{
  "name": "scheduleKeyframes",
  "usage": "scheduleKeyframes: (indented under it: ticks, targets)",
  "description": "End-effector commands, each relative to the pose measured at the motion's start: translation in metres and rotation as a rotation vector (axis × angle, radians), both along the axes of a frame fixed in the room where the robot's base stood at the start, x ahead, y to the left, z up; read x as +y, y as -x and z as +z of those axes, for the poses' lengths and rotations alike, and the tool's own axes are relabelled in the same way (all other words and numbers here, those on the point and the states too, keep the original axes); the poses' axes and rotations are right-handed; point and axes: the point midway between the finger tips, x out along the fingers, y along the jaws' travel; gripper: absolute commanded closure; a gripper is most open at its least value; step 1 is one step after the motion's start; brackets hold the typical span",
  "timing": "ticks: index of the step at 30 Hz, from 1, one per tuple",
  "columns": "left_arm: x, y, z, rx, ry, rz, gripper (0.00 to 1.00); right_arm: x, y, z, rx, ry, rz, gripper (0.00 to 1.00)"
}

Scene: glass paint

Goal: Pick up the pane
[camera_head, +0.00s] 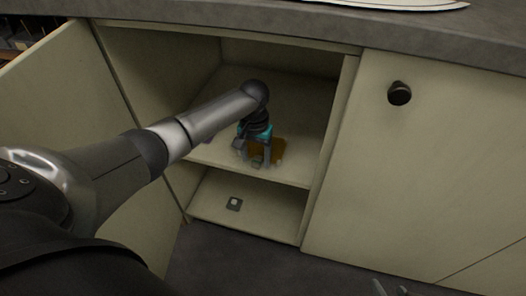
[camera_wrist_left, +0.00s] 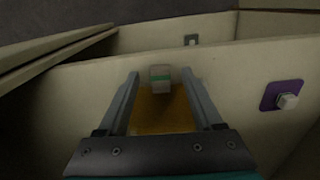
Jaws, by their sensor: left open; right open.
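An amber pane (camera_head: 278,150) lies on the upper shelf of the open cabinet, partly hidden by my left gripper (camera_head: 249,156). In the left wrist view the amber pane (camera_wrist_left: 162,112) shows between the fingers of my left gripper (camera_wrist_left: 162,82). Contact with the fingers cannot be told. Only the tips of my right gripper (camera_head: 390,289) show at the bottom right of the head view, apart and empty.
A purple pane with a pale knob (camera_wrist_left: 283,97) lies to the right on the same shelf in the wrist view. A small grey piece (camera_head: 234,204) lies on the lower shelf (camera_head: 270,215). The open door (camera_head: 65,110) is at left; a closed door (camera_head: 420,160) is at right.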

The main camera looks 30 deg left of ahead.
Motion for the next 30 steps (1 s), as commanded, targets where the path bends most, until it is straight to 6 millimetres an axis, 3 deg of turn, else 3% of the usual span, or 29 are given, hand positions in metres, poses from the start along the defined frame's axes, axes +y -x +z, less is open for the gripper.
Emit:
scheduleKeyframes:
  ticks: [7, 17, 30]
  targets:
    - [0.0, 0.0, -0.01, 0.0, 0.0, 0.0, 0.32, 0.014, -0.01, -0.002, -0.097, -0.045, 0.018, 0.5]
    - [0.0, 0.0, -0.01, 0.0, 0.0, 0.0, 0.32, 0.016, -0.012, -0.001, -0.116, -0.055, 0.02, 0.5]
    - [0.0, 0.0, -0.01, 0.0, 0.0, 0.0, 0.8, 0.016, -0.012, -0.001, -0.115, -0.054, 0.02, 0.5]
